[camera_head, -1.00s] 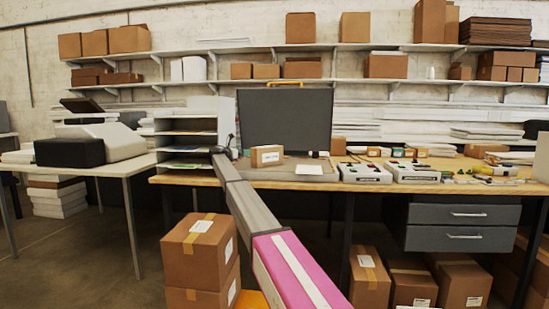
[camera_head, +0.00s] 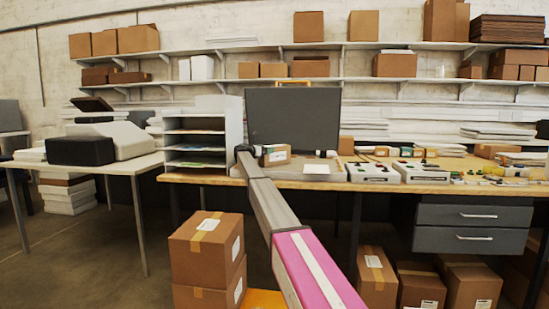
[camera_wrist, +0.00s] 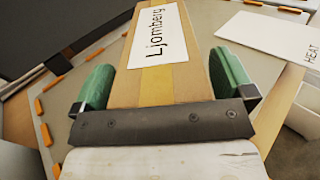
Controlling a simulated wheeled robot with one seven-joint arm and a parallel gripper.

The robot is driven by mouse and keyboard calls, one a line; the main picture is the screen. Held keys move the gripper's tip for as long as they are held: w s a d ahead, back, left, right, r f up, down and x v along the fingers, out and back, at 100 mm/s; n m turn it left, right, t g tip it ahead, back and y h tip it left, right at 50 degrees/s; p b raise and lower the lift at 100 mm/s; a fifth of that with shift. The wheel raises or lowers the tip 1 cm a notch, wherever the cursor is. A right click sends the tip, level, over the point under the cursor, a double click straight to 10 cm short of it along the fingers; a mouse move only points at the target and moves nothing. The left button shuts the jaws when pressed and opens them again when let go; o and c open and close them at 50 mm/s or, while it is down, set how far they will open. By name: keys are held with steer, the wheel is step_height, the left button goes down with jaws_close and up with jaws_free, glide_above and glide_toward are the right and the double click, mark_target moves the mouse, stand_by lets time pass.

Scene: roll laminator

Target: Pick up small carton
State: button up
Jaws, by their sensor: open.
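In the head view my arm reaches to the carton and the fingers are too small to make out.
A white card (camera_wrist: 270,38) lies right of the carton. The dark monitor (camera_head: 293,118) stands behind it and a grey paper sorter (camera_head: 203,135) to the left. White devices (camera_head: 373,172) sit to the right. Stacked boxes (camera_head: 207,250) stand on the floor in front.

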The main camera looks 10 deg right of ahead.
steer(key=c, duration=1.3)
steer(key=shift+r, duration=0.15)
